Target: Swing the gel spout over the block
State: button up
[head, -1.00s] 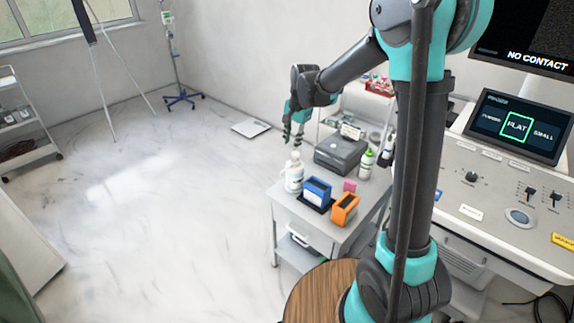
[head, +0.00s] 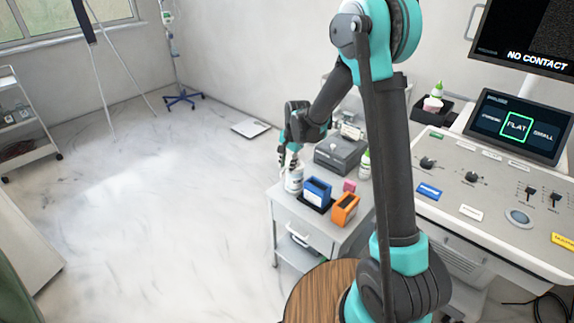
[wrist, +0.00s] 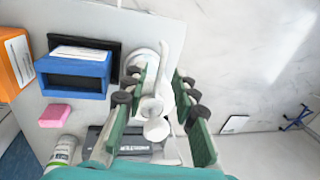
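The white pump bottle (head: 294,182) stands upright at the left corner of the small trolley. In the wrist view its white spout (wrist: 172,42) points toward the top of the picture, away from the blue holder. My gripper (head: 289,158) is at the bottle's top. In the wrist view my gripper (wrist: 161,92) is open, its green fingers on either side of the pump head, with gaps visible. A small pink block (head: 349,186) lies on the trolley, right of the blue holder (head: 318,189); it also shows in the wrist view (wrist: 55,115).
An orange holder (head: 345,209) stands at the trolley's front. A grey box (head: 341,153) and a green-capped bottle (head: 365,164) stand behind. The ultrasound console (head: 490,200) is at right, its screen reading NO CONTACT. Floor left of the trolley is clear.

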grip_shut()
jog(key=shift+s+d+n, duration=0.1)
jog(key=shift+d+n, duration=0.1)
jog(key=shift+n, duration=0.1)
dwell(0.5)
jog(key=d+n, duration=0.1)
jog(key=n, duration=0.1)
jog(key=d+n+g, duration=0.1)
jog(key=n, duration=0.2)
jog(key=d+n, duration=0.2)
jog(key=n, duration=0.1)
jog(key=shift+s+g, duration=0.3)
jog(key=shift+w+d+n+g, duration=0.25)
jog(key=shift+w+d+n, duration=0.25)
jog(key=shift+n, duration=1.05)
jog(key=shift+w+d+n+g, duration=0.3)
jog(key=shift+d+n, duration=0.35)
jog(key=shift+n, duration=0.95)
jog(key=shift+w+d+n+g, duration=0.25)
jog(key=shift+w+d+n, duration=0.25)
jog(key=shift+n, duration=1.05)
jog(key=shift+d, duration=0.1)
